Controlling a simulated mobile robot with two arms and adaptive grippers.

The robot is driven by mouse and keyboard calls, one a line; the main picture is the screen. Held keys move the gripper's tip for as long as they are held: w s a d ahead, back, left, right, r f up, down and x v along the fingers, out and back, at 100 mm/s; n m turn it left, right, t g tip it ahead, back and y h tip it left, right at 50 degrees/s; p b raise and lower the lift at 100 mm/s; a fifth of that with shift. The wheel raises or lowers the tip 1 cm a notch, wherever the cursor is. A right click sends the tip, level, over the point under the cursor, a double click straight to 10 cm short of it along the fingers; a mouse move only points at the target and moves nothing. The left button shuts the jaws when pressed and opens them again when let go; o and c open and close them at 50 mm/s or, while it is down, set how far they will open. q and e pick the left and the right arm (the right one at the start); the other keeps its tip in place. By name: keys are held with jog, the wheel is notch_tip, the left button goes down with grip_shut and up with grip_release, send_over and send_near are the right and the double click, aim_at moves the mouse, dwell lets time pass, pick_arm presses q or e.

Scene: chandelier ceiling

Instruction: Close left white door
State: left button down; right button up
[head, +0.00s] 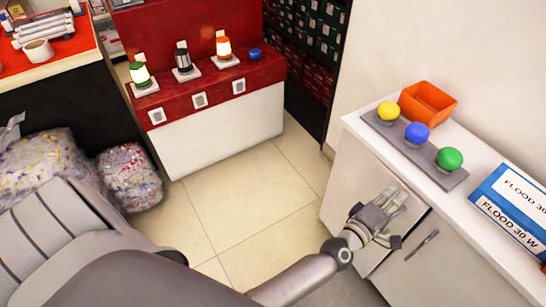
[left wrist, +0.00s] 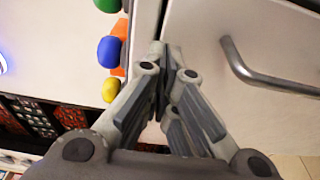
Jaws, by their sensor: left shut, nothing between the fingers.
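The left white door (head: 352,175) is on the front of a white cabinet in the head view. A dark line runs along its right edge, beside the right door (head: 450,275); I cannot tell how far ajar it is. My left gripper (head: 392,200) is in front of the left door's upper right part and hides some of it. In the left wrist view the gripper (left wrist: 162,62) is shut and empty, its tips near the gap between the countertop and a white door face (left wrist: 260,30). A metal handle (left wrist: 270,77) stands on that face. My right gripper is not in view.
The countertop (head: 510,152) holds a grey strip with yellow (head: 388,110), blue (head: 417,132) and green (head: 449,158) buttons, an orange bin (head: 428,103) and a blue-white box (head: 515,205). A red-white stand (head: 225,130) is across the tiled floor (head: 250,215). Floor before the cabinet is clear.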

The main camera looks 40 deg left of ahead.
pick_arm(q)
jog(key=shift+w, duration=0.1)
dwell(0.3)
jog(key=v, duration=1.2)
